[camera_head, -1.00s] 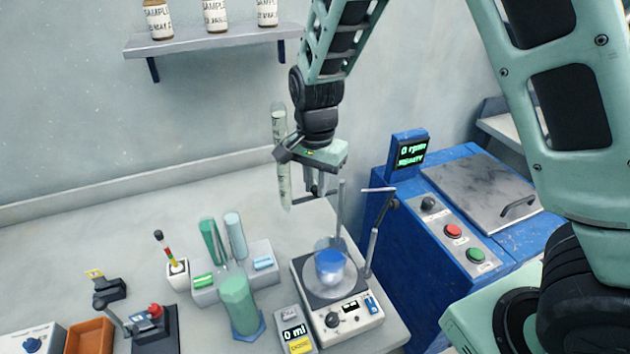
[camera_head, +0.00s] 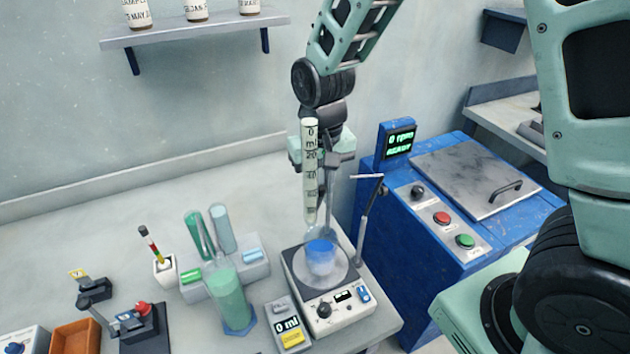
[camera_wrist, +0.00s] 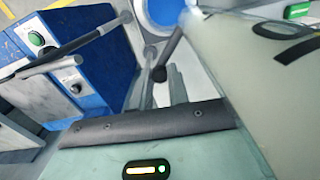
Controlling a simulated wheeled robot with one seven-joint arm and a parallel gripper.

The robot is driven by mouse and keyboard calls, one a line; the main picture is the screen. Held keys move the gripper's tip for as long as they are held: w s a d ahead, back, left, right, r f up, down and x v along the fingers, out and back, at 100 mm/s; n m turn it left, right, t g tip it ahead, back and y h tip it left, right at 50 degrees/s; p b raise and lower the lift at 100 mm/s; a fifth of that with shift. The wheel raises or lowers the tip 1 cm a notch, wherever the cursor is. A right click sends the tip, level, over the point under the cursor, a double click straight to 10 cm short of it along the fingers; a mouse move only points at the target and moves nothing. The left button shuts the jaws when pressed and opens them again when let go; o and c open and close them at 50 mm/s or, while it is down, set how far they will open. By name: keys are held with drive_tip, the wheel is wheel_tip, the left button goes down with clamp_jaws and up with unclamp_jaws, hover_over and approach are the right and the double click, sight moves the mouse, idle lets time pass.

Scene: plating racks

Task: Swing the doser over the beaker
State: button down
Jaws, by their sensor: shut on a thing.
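The doser (camera_head: 310,180), a clear upright tube with black graduation marks, hangs from the stand (camera_head: 331,205). Its lower tip is above the beaker (camera_head: 321,258), close to the beaker's back left rim in the head view. The beaker holds blue liquid and sits on the round plate of the white stirrer (camera_head: 335,312). My gripper (camera_head: 325,168) is behind the doser, shut on it or its clamp; the doser hides the exact grip. In the wrist view, the doser (camera_wrist: 270,75) fills the right side and the beaker's blue liquid (camera_wrist: 165,10) shows at the top edge.
A thin jointed arm (camera_head: 370,210) stands at the stirrer's right. A blue machine (camera_head: 430,240) with buttons is further right. A tube rack (camera_head: 250,275), a green cylinder (camera_head: 231,300) and a small meter (camera_head: 287,325) stand left of the stirrer.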

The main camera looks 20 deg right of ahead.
drive_tip(key=shift+s+d+n, duration=0.2)
drive_tip(key=shift+d+n, duration=0.15)
drive_tip(key=shift+n, duration=0.45)
drive_tip(key=c, duration=1.3)
unclamp_jaws()
drive_tip(key=shift+c, duration=0.2)
drive_tip(key=shift+r, duration=0.1)
wheel_tip(320, 180, up, 17)
drive_tip(key=b, duration=0.2)
drive_tip(key=shift+r+b, duration=0.15)
drive_tip(key=shift+b, duration=0.25)
